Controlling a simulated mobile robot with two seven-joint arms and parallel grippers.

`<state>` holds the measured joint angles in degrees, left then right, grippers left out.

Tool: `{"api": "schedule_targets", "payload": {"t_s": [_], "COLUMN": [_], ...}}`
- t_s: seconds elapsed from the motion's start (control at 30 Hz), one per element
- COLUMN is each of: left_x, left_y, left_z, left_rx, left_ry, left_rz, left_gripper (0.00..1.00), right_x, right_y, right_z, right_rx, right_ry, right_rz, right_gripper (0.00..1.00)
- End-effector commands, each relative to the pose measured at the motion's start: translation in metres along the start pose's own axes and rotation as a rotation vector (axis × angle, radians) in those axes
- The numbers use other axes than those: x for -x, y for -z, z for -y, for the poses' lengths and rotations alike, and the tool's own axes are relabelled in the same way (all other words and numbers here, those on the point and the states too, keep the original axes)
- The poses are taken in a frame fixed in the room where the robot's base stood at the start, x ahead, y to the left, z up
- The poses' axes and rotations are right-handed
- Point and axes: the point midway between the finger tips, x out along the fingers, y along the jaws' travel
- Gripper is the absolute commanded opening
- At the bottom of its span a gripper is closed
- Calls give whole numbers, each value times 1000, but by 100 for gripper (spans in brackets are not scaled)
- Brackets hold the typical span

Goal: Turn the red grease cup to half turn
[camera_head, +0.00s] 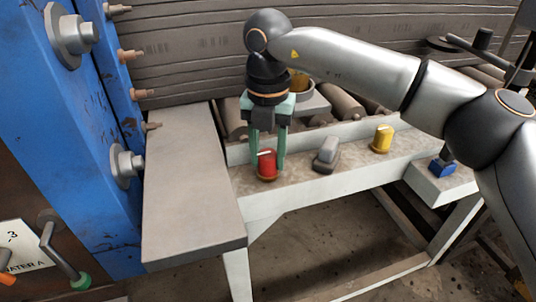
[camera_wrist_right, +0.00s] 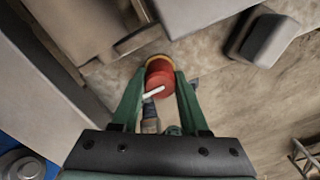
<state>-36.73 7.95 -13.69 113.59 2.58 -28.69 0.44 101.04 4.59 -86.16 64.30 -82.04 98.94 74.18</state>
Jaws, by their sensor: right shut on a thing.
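The red grease cup (camera_head: 266,164) stands upright on the pale ledge of the bench, on a yellowish base ring. A white pointer mark shows on its top. My right gripper (camera_head: 267,167) comes down from above with its green fingers on either side of the cup, shut on it. In the right wrist view the red cup (camera_wrist_right: 160,83) sits between the two green fingertips (camera_wrist_right: 160,75), and its white mark (camera_wrist_right: 154,92) lies slanted, pointing toward the lower left. My left gripper is not in view.
A blue machine frame (camera_head: 75,130) with bolts rises at the left. A bare grey plate (camera_head: 190,200) lies left of the cup.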

Motion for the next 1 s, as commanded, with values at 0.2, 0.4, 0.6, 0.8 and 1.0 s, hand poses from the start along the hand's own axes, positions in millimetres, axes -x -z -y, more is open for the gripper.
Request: {"api": "schedule_targets", "payload": {"t_s": [0.2,0.4,0.6,0.8,1.0], "left_x": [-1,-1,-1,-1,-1], "left_y": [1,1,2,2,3], "left_z": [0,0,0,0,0], "left_rx": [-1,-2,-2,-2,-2], "left_ry": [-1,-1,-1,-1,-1], "left_rz": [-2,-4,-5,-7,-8], "left_gripper": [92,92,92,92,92], "right_x": [0,0,0,0,0], "right_y": [0,0,0,0,0], "right_z": [0,0,0,0,0], "right_rx": [-36,-40,-39,-39,-39], "right_ry": [0,0,0,0,0], "right_rz": [0,0,0,0,0], "right_gripper": [0,0,0,67,74]}}
